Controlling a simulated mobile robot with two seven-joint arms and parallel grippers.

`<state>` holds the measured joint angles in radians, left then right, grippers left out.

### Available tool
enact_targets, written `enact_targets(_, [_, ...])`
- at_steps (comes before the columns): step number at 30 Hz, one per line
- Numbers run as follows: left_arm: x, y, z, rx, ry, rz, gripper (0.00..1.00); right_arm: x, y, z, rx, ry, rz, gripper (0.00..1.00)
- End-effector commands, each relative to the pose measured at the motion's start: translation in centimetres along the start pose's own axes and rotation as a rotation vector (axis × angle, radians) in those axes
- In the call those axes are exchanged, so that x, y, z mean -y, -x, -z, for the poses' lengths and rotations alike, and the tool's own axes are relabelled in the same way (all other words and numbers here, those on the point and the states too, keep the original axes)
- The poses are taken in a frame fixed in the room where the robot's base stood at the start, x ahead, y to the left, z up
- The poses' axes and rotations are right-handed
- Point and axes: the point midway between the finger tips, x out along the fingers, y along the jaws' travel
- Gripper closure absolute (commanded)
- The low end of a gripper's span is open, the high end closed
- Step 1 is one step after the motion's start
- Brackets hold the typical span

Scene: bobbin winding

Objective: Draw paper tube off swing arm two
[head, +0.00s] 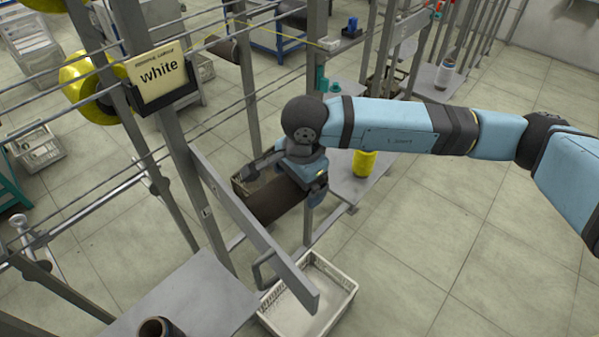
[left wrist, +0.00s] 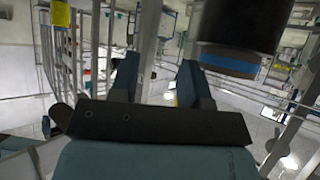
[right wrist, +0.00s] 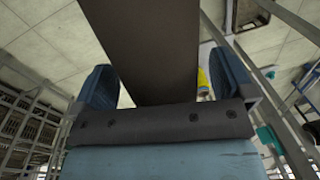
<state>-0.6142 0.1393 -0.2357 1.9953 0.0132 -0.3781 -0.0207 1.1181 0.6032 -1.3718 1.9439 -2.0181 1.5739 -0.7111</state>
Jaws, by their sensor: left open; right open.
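A dark brown paper tube (head: 272,205) lies roughly level on the frame behind a grey swinging bar (head: 245,225) with a handle. My right gripper (head: 312,185) is at the tube's right end, seen from above in the head view. In the right wrist view the brown tube (right wrist: 150,45) runs between the two spread fingers of my right gripper (right wrist: 163,78). The fingers look apart, and contact with the tube cannot be made out. My left gripper (left wrist: 160,80) is open with nothing between its fingers; it is outside the head view.
A white crate (head: 310,300) stands on the floor below the bar. A yellow cone (head: 365,162) stands on a grey plate to the right. A "white" card (head: 158,75) hangs on the rack. Another tube (head: 157,327) stands at bottom left. Floor at right is clear.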

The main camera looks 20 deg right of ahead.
Motion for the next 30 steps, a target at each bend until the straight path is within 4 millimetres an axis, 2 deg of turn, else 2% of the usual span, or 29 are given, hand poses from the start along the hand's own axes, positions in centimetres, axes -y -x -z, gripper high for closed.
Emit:
enact_targets(8, [0.09, -0.02, -0.02, 0.0, -0.001, 0.002, 0.57, 0.02, -0.12, -0.01, 0.0, 0.0, 0.0, 0.0])
enact_targets(15, [0.1, -0.05, -0.14, 0.002, -0.001, 0.002, 0.57, 0.02, -0.1, -0.01, 0.0, 0.0, 0.0, 0.53])
enact_targets(30, [0.08, -0.29, -0.52, 0.002, -0.001, 0.001, 0.57, 0.12, 0.47, 0.01, 0.0, 0.0, 0.002, 0.53])
